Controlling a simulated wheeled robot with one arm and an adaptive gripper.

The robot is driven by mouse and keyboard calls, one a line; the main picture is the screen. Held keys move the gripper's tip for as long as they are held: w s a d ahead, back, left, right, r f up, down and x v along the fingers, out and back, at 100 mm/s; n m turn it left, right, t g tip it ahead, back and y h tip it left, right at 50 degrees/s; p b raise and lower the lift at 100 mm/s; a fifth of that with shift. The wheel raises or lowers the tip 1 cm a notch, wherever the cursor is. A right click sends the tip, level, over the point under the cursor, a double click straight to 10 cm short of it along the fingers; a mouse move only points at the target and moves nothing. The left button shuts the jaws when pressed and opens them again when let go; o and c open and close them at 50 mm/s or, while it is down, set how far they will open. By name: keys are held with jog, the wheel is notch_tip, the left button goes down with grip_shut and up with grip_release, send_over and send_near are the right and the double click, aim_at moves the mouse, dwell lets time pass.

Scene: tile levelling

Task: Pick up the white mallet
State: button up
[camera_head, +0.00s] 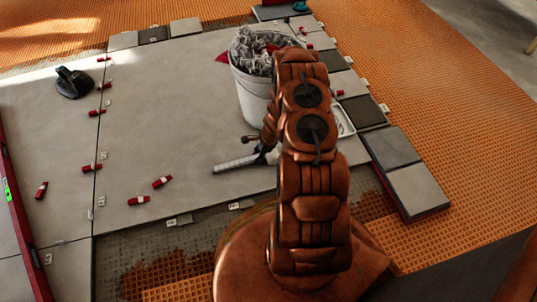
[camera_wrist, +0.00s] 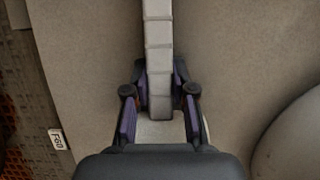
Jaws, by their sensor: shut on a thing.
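The white mallet shows as a pale ribbed handle (camera_head: 235,164) at the middle of the camera_head view, low over or on the grey tiles; I cannot tell if it touches them. Its head is not visible there, and my arm covers the area to the right. In the camera_wrist view the mallet handle (camera_wrist: 158,40) runs from the top edge down between the fingers. My gripper (camera_wrist: 160,88) is shut on this handle, with a finger on each side. In the camera_head view my gripper (camera_head: 267,156) is small and partly hidden by my arm.
A white bucket (camera_head: 252,97) of crumpled grey and red material stands just behind my gripper. Red wedges (camera_head: 162,182) and white clips lie on the tiles. A black suction-cup handle (camera_head: 73,83) is at the far left. Loose tiles (camera_head: 390,147) line the right edge.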

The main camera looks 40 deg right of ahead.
aim_at(253, 157)
grip_shut()
notch_tip(253, 157, up, 4)
jog(key=p, duration=0.2)
jog(key=shift+r+p, duration=0.25)
jog(key=shift+p, duration=0.1)
jog(key=s+a, duration=0.3)
jog(key=s+a+p, duration=0.1)
jog(key=s+a, duration=0.2)
jog(key=s, duration=0.1)
jog(key=shift+s+a, duration=0.15)
jog(key=shift+s, duration=0.1)
jog(key=shift+s+a+r+p, duration=0.15)
jog(key=shift+s+a+p, duration=0.1)
jog(key=shift+s+a, duration=0.8)
jog(key=shift+s+a+r+p, duration=0.1)
jog(key=shift+s+a+p, duration=0.15)
jog(key=shift+s+a, duration=0.8)
